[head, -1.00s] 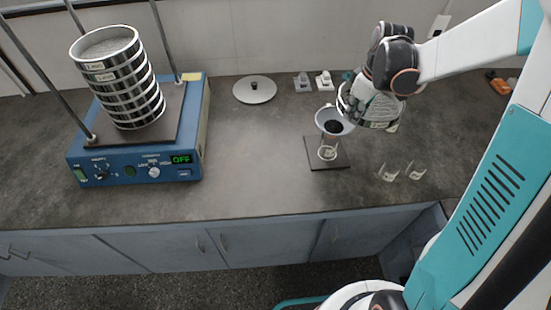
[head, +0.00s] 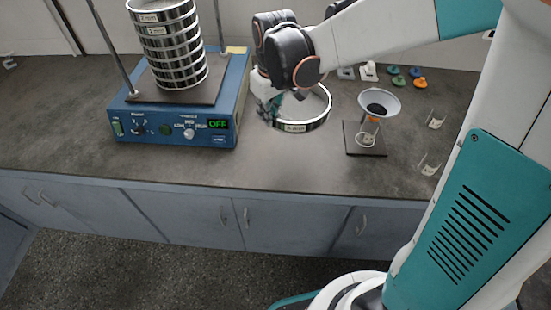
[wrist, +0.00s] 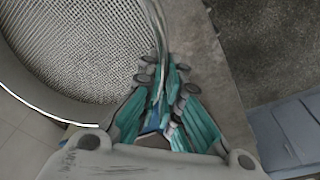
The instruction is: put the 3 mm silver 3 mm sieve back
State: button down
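My gripper (head: 268,98) is shut on the rim of the silver sieve (head: 303,124), a shallow ring with a dark label band, and holds it level above the bench. In the wrist view the mesh of the sieve (wrist: 85,45) fills the upper left, and my gripper's teal fingers (wrist: 160,95) pinch its wall. The sieve stack (head: 177,55) stands on the blue shaker (head: 180,125) to the left of my gripper. The shaker's display reads OFF. The label on the held sieve is too small to read surely.
Two shaker rods (head: 105,45) rise beside the stack. A funnel (head: 379,103) stands over a small jar on a dark plate (head: 353,150) at right. Clear scoops (head: 431,165) and coloured pieces (head: 416,71) lie further right.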

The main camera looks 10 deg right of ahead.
jog(key=f+b, duration=0.7)
jog(key=f, duration=1.3)
jog(key=shift+a, duration=0.2)
jog(key=shift+f, duration=0.1)
jog(key=c, duration=2.2)
grip_release()
jog(key=o, duration=0.4)
